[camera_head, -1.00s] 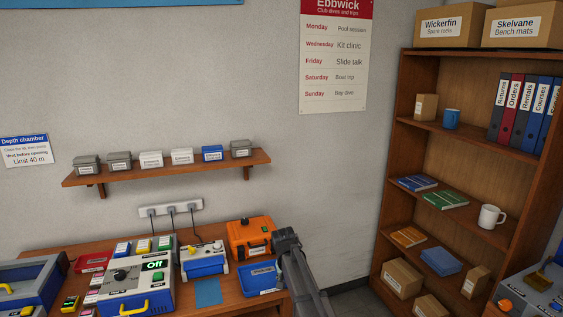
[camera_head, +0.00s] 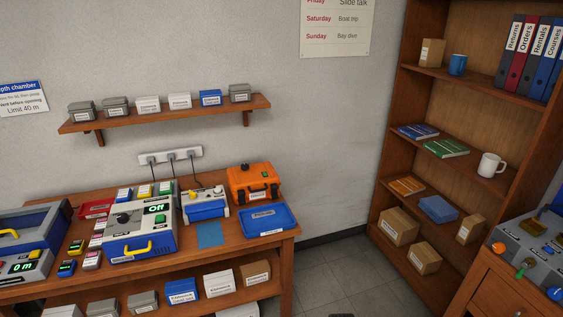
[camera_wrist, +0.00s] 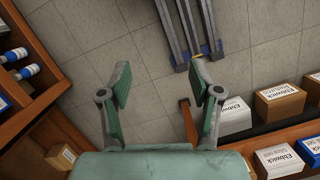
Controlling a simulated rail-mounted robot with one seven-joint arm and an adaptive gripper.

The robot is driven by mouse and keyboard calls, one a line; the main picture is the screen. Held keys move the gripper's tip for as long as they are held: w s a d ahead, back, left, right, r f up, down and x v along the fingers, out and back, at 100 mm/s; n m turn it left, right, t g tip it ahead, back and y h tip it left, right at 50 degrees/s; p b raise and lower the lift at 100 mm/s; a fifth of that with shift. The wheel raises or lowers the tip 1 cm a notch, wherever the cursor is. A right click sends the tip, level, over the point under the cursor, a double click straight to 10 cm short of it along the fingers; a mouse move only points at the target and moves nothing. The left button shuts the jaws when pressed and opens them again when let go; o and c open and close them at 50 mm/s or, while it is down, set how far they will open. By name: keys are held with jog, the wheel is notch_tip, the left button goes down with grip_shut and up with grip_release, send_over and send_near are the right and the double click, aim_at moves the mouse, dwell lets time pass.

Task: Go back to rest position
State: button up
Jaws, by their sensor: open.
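My gripper (camera_wrist: 160,84) shows in the wrist view with its two green-padded fingers spread apart. It is open and nothing is between the fingers. Below them is grey tiled floor (camera_wrist: 80,75), so it is apart from the bench.
A bookcase (camera_head: 392,165) and a second console (camera_head: 530,255) stand right. Floor (camera_head: 340,268) between them is clear.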

jog(key=s+f+g+b, duration=0.4)
jog(key=s+f, duration=1.1)
jog(key=s, duration=0.4)
jog(key=shift+s+f+b, duration=0.3)
jog(key=shift+f+b, duration=0.1)
jog(key=shift+b, duration=0.3)
